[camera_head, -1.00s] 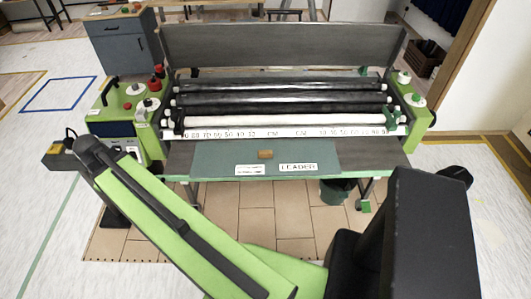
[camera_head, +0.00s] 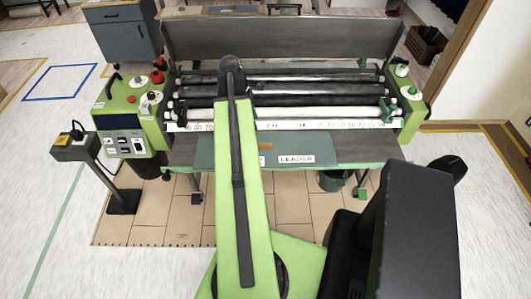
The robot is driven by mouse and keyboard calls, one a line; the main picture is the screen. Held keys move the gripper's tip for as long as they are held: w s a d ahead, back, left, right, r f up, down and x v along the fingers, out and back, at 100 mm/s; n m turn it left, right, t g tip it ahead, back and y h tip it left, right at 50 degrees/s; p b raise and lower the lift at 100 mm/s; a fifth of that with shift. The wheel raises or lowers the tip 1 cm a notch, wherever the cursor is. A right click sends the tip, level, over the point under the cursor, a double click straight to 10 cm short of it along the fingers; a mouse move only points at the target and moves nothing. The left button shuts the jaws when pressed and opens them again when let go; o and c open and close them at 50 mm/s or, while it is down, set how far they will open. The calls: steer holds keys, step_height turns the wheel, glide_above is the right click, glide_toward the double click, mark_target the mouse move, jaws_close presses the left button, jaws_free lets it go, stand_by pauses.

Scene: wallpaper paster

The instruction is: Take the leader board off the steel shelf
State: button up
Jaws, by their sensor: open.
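The leader board (camera_head: 300,145) is a flat teal board with a white LEADER label near its front edge. It lies on the dark grey steel shelf (camera_head: 368,150) at the front of the machine.
Black and white rollers (camera_head: 330,98) and a white scale strip lie just behind the shelf. Green control boxes stand at the left (camera_head: 130,115) and right (camera_head: 408,103). A post with a switch box (camera_head: 75,147) stands at front left. A dark bucket (camera_head: 332,181) is below the shelf.

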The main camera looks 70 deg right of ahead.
steer(key=b, duration=0.8)
glide_above(265, 144)
steer(key=w, duration=0.2)
steer(key=f, duration=0.9)
steer(key=shift+a+f, duration=0.1)
steer(key=shift+a, duration=0.1)
steer(key=b+x, duration=0.4)
steer(key=x, duration=0.1)
steer(key=shift+s+f+b, duration=0.1)
steer(key=shift+s+b, duration=0.15)
steer(key=shift+b, duration=0.1)
steer(key=shift+r, duration=0.2)
jaws_close()
